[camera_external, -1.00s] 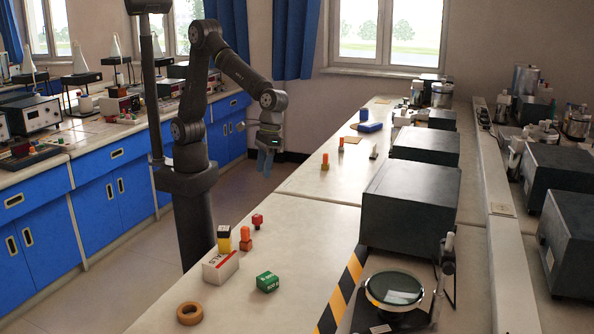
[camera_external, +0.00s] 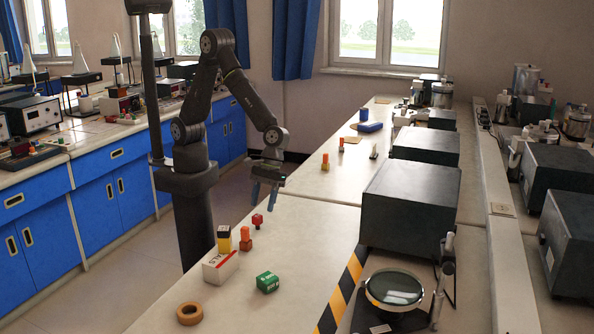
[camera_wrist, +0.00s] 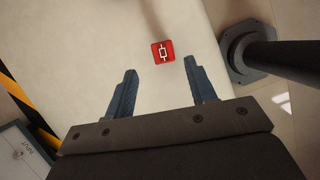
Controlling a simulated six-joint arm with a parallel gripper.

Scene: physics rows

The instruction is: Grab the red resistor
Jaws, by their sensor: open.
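The red resistor (camera_external: 257,220) is a small red piece on the near bench, behind the orange piece. In the wrist view it is a red square with a white resistor symbol (camera_wrist: 163,52), lying ahead of the fingertips and between their lines. My gripper (camera_external: 264,207) is open and empty above the bench, just above and behind the red resistor. Its two blue fingers also show in the wrist view (camera_wrist: 161,66), apart from the resistor and not touching it.
Near the resistor stand an orange piece (camera_external: 246,240), a yellow and black block (camera_external: 224,240), a white box (camera_external: 220,267), a green box (camera_external: 267,283) and a tan ring (camera_external: 190,313). A dark grey case (camera_external: 410,208) stands to the right.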

